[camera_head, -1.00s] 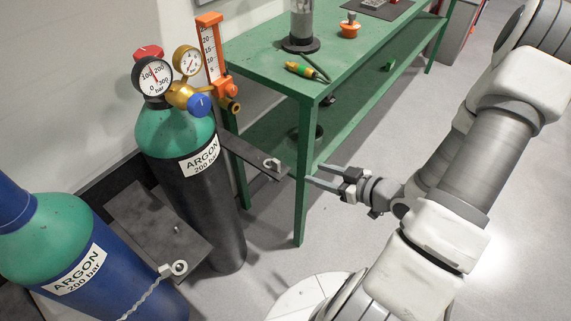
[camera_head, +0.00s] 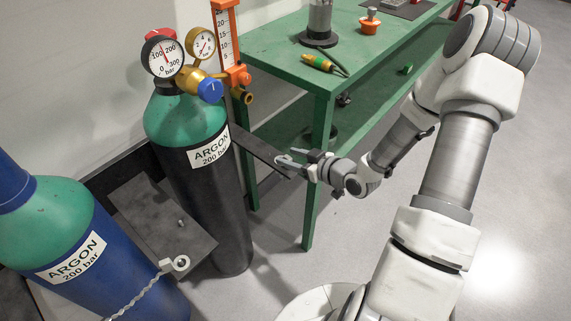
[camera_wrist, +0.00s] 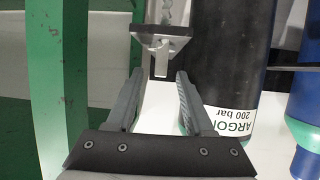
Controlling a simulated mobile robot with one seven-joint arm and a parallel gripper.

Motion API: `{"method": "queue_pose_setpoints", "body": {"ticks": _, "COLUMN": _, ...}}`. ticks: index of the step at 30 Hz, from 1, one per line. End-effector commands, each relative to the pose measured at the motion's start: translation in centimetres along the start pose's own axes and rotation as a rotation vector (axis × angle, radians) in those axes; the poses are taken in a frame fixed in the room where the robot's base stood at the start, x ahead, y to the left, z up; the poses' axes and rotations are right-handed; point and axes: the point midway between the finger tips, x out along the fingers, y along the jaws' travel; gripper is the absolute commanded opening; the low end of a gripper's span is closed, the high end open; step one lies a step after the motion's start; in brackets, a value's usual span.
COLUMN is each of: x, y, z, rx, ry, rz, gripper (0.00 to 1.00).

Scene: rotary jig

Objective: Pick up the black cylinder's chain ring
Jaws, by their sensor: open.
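The black cylinder (camera_head: 210,220) with a green shoulder and ARGON label stands upright left of my gripper; in the wrist view it (camera_wrist: 228,55) appears upside down at right. A dark bracket (camera_head: 258,148) reaches from beside it toward the green bench. In the wrist view, a pale upright piece (camera_wrist: 161,56), apparently the chain ring nearly edge-on, sits at the dark bracket plate (camera_wrist: 160,32), with chain (camera_wrist: 167,12) behind. My gripper (camera_head: 289,159) is open at the bracket's end; its fingertips (camera_wrist: 160,75) lie either side of the pale piece's line, just short of it. In the head view the fingers cover the ring.
The green bench (camera_head: 285,50) stands close behind, its front leg (camera_head: 312,200) near my gripper; the leg also shows in the wrist view (camera_wrist: 50,80). A blue cylinder (camera_head: 125,275) with its own ring (camera_head: 181,263) stands at left.

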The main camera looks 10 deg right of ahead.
Motion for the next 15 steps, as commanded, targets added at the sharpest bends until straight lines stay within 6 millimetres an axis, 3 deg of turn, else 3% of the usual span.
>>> {"method": "queue_pose_setpoints", "body": {"ticks": 5, "x": 2.3, "y": 0.0, "z": 0.1, "rx": 0.000, "ry": 0.001, "rz": -0.001, "gripper": 0.53}}
{"method": "queue_pose_setpoints", "body": {"ticks": 13, "x": 2.5, "y": 0.0, "z": 0.0, "rx": 0.001, "ry": 0.000, "rz": 0.000, "gripper": 0.53}}
{"method": "queue_pose_setpoints", "body": {"ticks": 15, "x": 2.5, "y": 0.0, "z": 0.0, "rx": 0.001, "ry": 0.000, "rz": 0.000, "gripper": 0.40}}
